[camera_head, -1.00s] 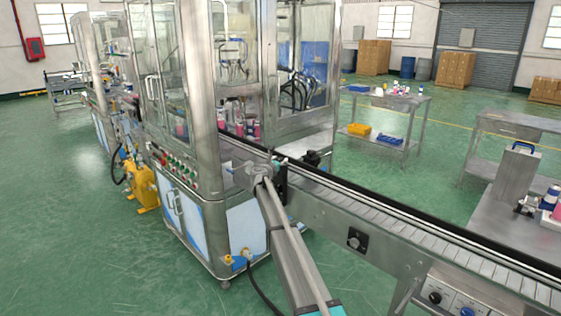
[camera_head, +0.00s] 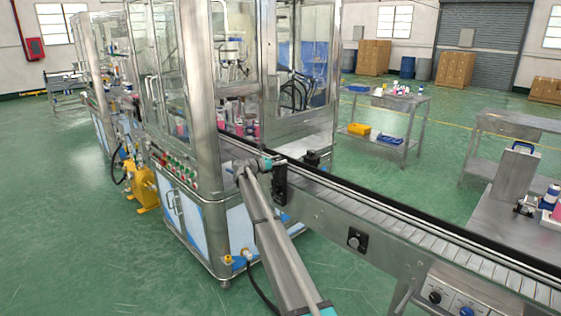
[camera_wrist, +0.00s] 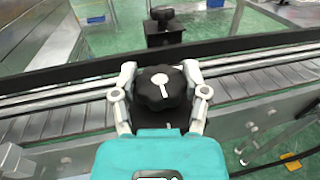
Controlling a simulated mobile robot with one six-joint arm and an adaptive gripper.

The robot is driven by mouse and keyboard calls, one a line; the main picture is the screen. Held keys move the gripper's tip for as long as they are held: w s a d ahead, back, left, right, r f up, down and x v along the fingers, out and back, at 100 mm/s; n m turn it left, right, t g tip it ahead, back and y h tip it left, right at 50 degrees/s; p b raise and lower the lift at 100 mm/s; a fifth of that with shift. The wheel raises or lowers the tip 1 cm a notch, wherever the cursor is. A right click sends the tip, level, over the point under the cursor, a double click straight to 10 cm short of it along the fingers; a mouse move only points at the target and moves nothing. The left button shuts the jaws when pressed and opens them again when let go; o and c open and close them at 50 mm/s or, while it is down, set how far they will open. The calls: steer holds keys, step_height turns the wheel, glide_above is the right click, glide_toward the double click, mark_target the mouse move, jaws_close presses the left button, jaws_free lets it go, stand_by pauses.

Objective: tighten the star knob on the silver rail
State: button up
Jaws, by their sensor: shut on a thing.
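The black star knob (camera_wrist: 162,88) with a white pointer mark sits between the two grey fingers of my gripper (camera_wrist: 160,80) in the wrist view. The fingers are closed on its left and right sides. In the head view my gripper (camera_head: 271,164) is at the near side of the conveyor, by a black bracket (camera_head: 280,185); the knob itself is too small to make out there. The silver rail (camera_wrist: 70,99) runs across the wrist view behind the knob, partly hidden by the fingers and knob.
A second black knob on a block (camera_wrist: 163,25) stands across the conveyor (camera_head: 400,218). The glass-walled machine (camera_head: 197,100) is close on the left of my arm. Green floor is open at lower left.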

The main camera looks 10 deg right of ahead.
steer(key=shift+w+a, duration=0.1)
steer(key=shift+w, duration=0.05)
steer(key=o, duration=1.1)
steer(key=shift+o, duration=0.3)
steer(key=v, duration=1.2)
